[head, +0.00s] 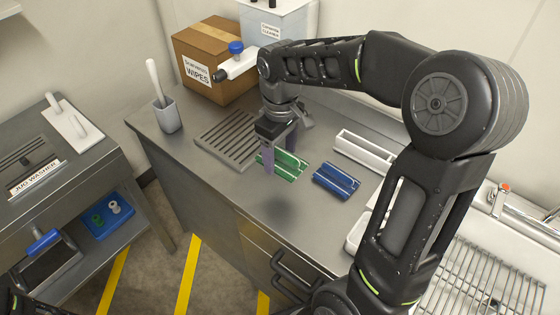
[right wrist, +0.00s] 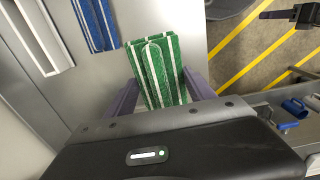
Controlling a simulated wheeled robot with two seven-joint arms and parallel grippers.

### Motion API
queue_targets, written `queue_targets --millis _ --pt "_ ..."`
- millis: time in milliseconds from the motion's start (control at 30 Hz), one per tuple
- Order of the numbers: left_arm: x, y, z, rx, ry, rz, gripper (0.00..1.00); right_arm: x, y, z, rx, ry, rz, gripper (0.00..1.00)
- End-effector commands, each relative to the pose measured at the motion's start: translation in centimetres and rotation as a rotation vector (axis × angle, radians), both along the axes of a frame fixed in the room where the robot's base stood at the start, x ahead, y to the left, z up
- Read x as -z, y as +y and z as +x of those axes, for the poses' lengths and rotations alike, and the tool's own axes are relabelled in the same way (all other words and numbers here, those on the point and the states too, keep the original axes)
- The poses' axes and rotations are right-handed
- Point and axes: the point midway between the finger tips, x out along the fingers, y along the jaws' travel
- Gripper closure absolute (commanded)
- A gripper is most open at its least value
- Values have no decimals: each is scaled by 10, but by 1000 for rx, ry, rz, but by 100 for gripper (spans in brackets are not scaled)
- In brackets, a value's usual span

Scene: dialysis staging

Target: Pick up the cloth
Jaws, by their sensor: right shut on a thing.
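A green cloth with white stripes (head: 287,167), folded, is between the fingers of my right gripper (head: 279,163). The right gripper is shut on it, and a soft dark shadow lies on the counter below, so the cloth appears to be held above the surface. In the right wrist view the green cloth (right wrist: 157,74) sits between the two purple fingers. A blue striped cloth (head: 336,181) lies on the counter to the right, apart from the gripper. My left gripper (right wrist: 277,15) shows at the top right of the right wrist view; its opening is unclear.
A slatted drain rack (head: 229,139) and grey cup with a white handle (head: 167,115) are left of the gripper. A wipes box (head: 213,42) stands behind. A white tray (head: 364,150) and sink rack (head: 480,279) are right. The counter's front middle is clear.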

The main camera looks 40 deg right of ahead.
Motion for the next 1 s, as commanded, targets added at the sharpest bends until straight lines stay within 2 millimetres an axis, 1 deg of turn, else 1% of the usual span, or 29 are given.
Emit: queue_targets --millis 500,533,900,1000 --pt "0 0 0 0 0 0 64 0 0 0 0 0 0 77" --pt "0 0 0 0 0 0 64 0 0 0 0 0 0 39" --pt "0 0 0 0 0 0 64 0 0 0 0 -1 0 69" --pt "0 0 0 0 0 0 64 0 0 0 0 -1 0 69"
